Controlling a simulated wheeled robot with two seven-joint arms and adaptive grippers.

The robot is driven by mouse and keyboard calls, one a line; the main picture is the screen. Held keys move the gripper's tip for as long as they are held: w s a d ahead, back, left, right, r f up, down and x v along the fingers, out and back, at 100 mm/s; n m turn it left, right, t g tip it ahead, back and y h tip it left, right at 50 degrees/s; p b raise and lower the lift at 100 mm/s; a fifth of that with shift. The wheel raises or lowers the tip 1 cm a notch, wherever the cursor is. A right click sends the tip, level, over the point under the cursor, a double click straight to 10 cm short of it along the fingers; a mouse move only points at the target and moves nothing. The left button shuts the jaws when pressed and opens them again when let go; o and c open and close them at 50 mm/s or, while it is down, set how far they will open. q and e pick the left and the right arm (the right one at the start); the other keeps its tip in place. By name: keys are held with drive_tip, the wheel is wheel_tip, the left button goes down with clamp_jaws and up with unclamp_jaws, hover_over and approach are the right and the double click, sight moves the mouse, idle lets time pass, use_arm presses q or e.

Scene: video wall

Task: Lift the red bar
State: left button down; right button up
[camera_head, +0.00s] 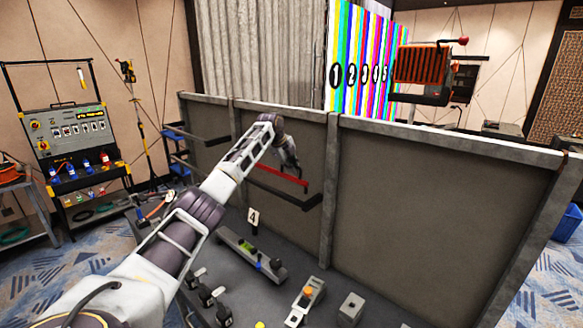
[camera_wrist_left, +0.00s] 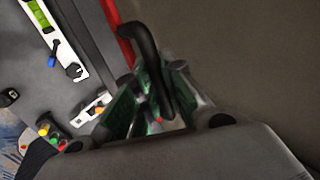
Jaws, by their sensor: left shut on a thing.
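The red bar (camera_head: 278,173) runs along the grey panel wall, just above a black bracket (camera_head: 284,195). I cannot tell whether they touch. My left gripper (camera_head: 297,168) reaches down to the bar's right part. In the left wrist view, the red bar (camera_wrist_left: 117,22) shows at the top. A curved black handle (camera_wrist_left: 148,48) at the bar runs down between the green-padded fingers of my left gripper (camera_wrist_left: 155,105), which is shut on it. The fingers partly hide the handle's lower end. My right gripper is not in view.
The grey panel wall (camera_head: 435,190) stands close behind the bar. Below is a dark bench with a level tool (camera_head: 250,255), a number 4 card (camera_head: 254,219), and small control boxes (camera_head: 306,297). Another black bracket (camera_head: 205,139) is on the wall to the left.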

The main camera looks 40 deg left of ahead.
use_arm(q)
drive_tip(key=shift+r, duration=0.1)
drive_tip(key=c, duration=1.5)
unclamp_jaws()
drive_tip(key=shift+w, duration=0.15)
drive_tip(key=shift+r, duration=0.1)
drive_tip(key=v, duration=1.1)
drive_tip(key=shift+s+r, duration=0.25)
